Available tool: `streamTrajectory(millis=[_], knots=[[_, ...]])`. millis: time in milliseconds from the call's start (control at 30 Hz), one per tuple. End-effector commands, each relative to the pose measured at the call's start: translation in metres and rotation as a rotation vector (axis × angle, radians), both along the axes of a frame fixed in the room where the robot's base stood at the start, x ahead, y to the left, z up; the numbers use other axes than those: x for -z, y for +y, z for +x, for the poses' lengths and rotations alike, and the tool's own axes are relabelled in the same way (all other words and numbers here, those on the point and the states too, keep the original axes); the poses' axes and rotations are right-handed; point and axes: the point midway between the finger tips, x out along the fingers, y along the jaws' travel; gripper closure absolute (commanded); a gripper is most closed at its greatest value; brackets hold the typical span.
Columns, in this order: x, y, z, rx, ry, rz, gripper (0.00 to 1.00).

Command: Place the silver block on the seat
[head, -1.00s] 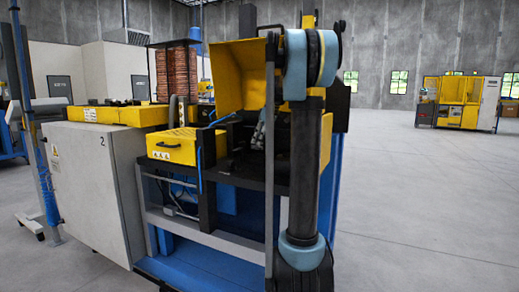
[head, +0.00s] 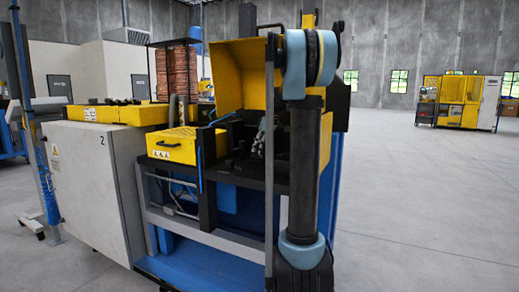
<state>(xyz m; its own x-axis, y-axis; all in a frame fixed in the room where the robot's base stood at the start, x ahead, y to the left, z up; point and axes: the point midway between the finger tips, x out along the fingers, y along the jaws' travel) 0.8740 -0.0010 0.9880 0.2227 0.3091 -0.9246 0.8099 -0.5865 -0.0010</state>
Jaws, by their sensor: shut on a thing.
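My arm stands in front of the machine in the head view, with blue-grey joints at its top and bottom and a dark link between them. It covers the right part of the machine's work area. I cannot make out my gripper or the silver block. A small grey ribbed shape (head: 259,143) shows just left of the arm, over the dark work area; I cannot tell what it is. The seat cannot be singled out among the dark fixtures (head: 236,137) under the raised yellow guard (head: 240,75).
A yellow box with a handle (head: 173,146) sits left of the work area. A grey cabinet (head: 95,185) stands at the left. A stack of copper-coloured material (head: 178,75) is behind. The floor (head: 430,210) at right is clear, with a yellow machine (head: 462,100) far back.

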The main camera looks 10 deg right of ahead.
Motion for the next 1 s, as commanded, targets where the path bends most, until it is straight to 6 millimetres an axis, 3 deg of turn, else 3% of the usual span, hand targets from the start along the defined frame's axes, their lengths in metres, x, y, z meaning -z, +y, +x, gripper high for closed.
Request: streamTrajectory(millis=[167,200,300,733,1000], knots=[[0.002,0.000,0.000,0.000,0.000,0.000,1.00],[0.002,0.000,0.000,0.000,0.000,0.000,0.68],[0.002,0.000,0.000,0.000,0.000,0.000,0.50],[-0.003,-0.001,0.000,0.001,0.000,0.000,0.50],[-0.043,-0.013,-0.008,0.003,0.000,0.000,0.50]])
